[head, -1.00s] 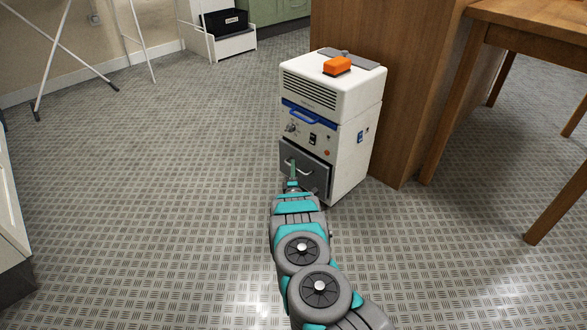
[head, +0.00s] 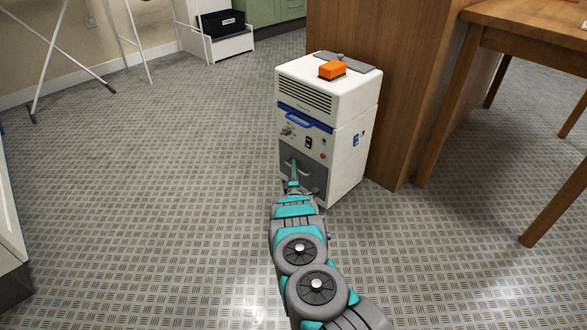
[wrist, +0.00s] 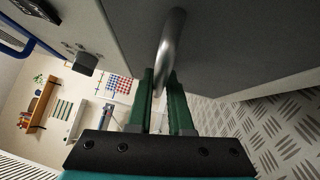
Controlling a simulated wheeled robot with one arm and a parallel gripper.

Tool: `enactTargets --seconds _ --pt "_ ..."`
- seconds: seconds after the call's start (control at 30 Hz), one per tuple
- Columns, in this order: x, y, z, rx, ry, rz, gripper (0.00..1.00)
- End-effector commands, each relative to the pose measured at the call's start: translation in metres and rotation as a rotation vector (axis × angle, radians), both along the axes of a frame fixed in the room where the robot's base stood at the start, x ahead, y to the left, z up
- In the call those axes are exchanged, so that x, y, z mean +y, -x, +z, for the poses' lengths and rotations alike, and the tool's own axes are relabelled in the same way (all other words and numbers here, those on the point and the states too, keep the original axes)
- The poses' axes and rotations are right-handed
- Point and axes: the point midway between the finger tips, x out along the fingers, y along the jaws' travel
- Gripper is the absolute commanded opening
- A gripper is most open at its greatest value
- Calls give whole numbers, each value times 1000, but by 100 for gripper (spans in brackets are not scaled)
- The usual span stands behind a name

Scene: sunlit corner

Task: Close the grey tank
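The grey tank (head: 317,174) is the dark drawer-like front low on a white appliance (head: 345,112). In the head view its front looks close to level with the panel above; I cannot tell whether a small gap is left. In the wrist view the tank's grey face (wrist: 235,45) fills the upper right. Its curved metal handle (wrist: 171,45) runs down between the green fingers of my gripper (wrist: 162,85), which look closed around it. In the head view my gripper (head: 293,172) is at the tank's front, and my arm hides its lower left part.
An orange object (head: 332,70) lies on top of the appliance. A wooden panel (head: 395,100) stands close behind and right of it, with a wooden table (head: 535,30) farther right. The patterned metal floor (head: 150,180) is clear to the left.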

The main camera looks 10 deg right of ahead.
Motion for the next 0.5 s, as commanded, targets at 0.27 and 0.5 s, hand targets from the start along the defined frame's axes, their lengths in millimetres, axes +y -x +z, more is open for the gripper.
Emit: enactTargets --seconds 0.27,0.5 --pt "-1 0 0 0 0 -1 45" --pt "0 0 0 0 0 -1 45"
